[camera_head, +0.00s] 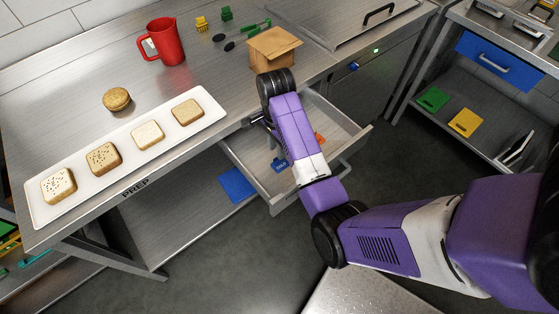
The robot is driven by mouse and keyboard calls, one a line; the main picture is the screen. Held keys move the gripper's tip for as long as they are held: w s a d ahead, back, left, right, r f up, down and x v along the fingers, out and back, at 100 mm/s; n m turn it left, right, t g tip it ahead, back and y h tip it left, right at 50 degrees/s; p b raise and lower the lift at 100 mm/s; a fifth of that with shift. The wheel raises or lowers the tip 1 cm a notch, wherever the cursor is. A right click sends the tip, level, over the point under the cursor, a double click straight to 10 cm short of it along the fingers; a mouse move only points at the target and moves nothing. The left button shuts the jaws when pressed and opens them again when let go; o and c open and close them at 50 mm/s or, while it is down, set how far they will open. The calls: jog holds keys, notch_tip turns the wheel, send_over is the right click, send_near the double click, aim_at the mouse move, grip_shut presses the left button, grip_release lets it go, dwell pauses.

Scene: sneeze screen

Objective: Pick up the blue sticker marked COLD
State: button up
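The blue sticker (280,165) lies in the open drawer (253,160) below the counter, just left of my purple arm. Light lettering shows on it, too small to read for certain. My gripper (260,120) is a dark shape at the far end of the arm, near the counter's front edge and the back of the drawer. It appears apart from the blue sticker. My wrist hides most of it, so its fingers cannot be made out. An orange-red piece (319,138) shows in the drawer on the arm's right side. My arm covers the middle of the drawer.
The counter (215,75) holds a white tray (72,205) of bread slices, a bun (117,99), a red jug (167,42) and a cardboard box (273,47). A blue board (237,185) lies on the lower shelf. A shelf unit (455,85) stands right.

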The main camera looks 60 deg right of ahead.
aim_at(280, 163)
jog(key=shift+f+p, duration=0.35)
jog(key=shift+f, duration=1.95)
grip_shut()
